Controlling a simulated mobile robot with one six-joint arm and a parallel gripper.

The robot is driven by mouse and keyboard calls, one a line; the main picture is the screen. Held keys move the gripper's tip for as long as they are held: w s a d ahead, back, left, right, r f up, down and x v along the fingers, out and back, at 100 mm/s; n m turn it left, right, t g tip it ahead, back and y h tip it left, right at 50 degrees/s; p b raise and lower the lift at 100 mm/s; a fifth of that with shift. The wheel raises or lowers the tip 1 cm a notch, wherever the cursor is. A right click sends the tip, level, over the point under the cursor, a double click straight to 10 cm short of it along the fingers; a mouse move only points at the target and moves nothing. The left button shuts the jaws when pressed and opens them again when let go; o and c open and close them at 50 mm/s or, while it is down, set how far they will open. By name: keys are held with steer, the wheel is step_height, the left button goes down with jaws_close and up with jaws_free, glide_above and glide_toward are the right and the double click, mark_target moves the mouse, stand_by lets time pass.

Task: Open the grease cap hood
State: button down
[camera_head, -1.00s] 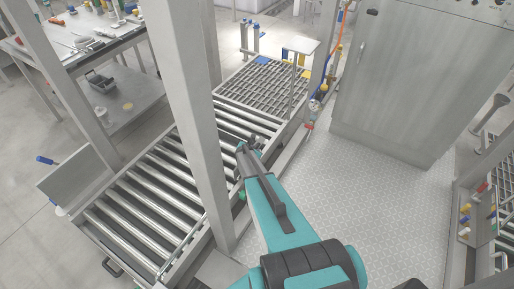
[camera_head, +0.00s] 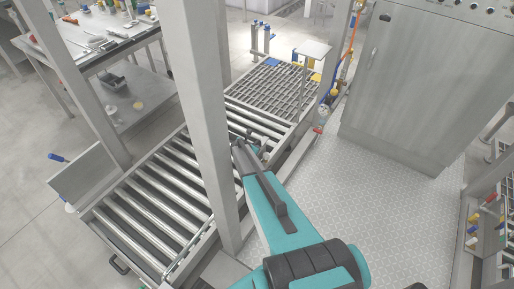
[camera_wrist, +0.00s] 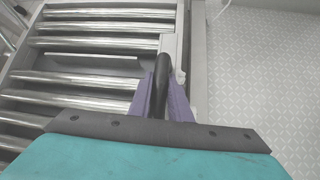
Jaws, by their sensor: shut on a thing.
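My gripper (camera_wrist: 164,88) shows in the wrist view with its two purple fingers closed on either side of a dark, rounded handle (camera_wrist: 164,66). The handle stands upright between the fingers, in front of a pale grey bar (camera_wrist: 171,43) beside the conveyor rollers. I cannot tell how the handle joins the bar, or whether it belongs to the grease cap hood. In the head view my arm reaches to the conveyor's right edge, just right of the grey post. The fingers and the handle are too small and partly hidden there to make out.
The roller conveyor (camera_head: 150,208) lies left of my arm, with a grey post (camera_head: 200,120) close beside the arm. A grated platform (camera_head: 275,88) lies beyond. A large grey cabinet (camera_head: 415,85) stands at right. Patterned floor (camera_head: 370,200) between is clear.

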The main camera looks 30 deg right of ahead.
steer(key=shift+w+a, duration=0.25)
steer(key=shift+w, duration=0.25)
steer(key=shift+d+r, duration=0.1)
steer(key=c, duration=1.6)
jaws_free()
steer(key=shift+c, duration=0.2)
steer(key=shift+s+r, duration=0.1)
steer(key=shift+s, duration=0.1)
steer(key=shift+r+b, duration=0.5)
steer(key=shift+r, duration=1.05)
steer(key=s+a+b, duration=0.1)
steer(key=s+a, duration=0.2)
steer(key=s, duration=0.4)
steer(key=s+a+r+b, duration=0.1)
steer(key=s+a+b, duration=0.1)
steer(key=s, duration=0.5)
steer(key=shift+s+a+r, duration=0.15)
steer(key=shift+a+r, duration=0.15)
steer(key=shift+a, duration=0.6)
steer(key=shift+s, duration=0.1)
